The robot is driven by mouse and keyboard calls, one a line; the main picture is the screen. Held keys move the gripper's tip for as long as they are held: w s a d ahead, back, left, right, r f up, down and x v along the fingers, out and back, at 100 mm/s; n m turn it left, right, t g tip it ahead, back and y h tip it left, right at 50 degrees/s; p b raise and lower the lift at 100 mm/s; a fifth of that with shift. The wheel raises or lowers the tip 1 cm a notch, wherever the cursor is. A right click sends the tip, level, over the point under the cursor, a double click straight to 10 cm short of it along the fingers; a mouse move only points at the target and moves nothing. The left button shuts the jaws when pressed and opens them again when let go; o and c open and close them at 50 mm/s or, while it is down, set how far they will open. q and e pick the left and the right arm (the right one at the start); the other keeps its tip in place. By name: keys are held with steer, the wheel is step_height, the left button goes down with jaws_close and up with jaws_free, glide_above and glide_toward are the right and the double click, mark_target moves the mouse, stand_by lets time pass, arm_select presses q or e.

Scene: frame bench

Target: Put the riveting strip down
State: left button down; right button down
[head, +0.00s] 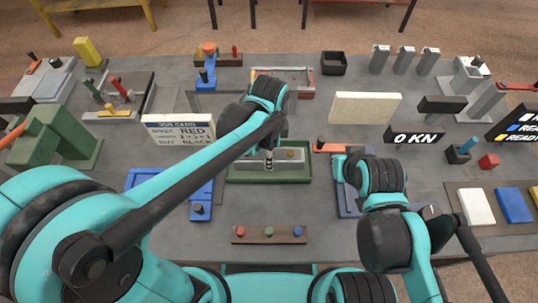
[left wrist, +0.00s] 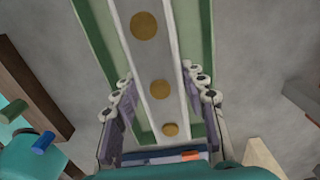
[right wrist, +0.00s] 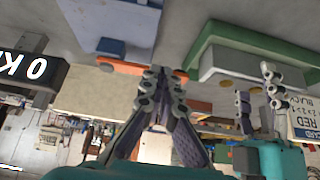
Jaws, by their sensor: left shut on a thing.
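The riveting strip (left wrist: 160,90) is a long grey strip with gold discs along it. It lies lengthwise over the green tray (left wrist: 97,20), and it also shows in the head view (head: 290,154) and the right wrist view (right wrist: 250,65). My left gripper (left wrist: 160,110) has one finger on each side of the strip and is shut on it. I cannot tell whether the strip touches the tray floor. My right gripper (right wrist: 158,75) has its fingertips together, in front of an orange bar (right wrist: 115,67) beside a blue block (right wrist: 105,28). I see nothing held there.
A board with red, green and blue buttons (head: 269,235) lies in front of the tray. A blue fixture (head: 160,181) is left of it. A job card (head: 180,130), a beige panel (head: 365,108) and a "0 KN" display (head: 414,136) stand behind.

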arm_select(q)
steer(key=c, duration=1.3)
jaws_free()
steer(key=shift+f, duration=0.1)
steer(key=o, duration=0.4)
steer(key=shift+o, duration=0.2)
steer(key=shift+r, duration=0.2)
step_height(320, 180, up, 12)
steer(key=p, duration=0.5)
steer(key=s+a+f+n+t, duration=0.1)
steer(key=s+a+n+t, duration=0.1)
steer(key=a+n, duration=0.7)
steer(key=s+a+n+t, duration=0.3)
steer(key=a+n+t, duration=0.2)
steer(key=a+n, duration=0.3)
steer(key=shift+s+a+f+n, duration=0.15)
steer(key=shift+a+f+n, duration=0.25)
steer(key=shift+n, duration=0.1)
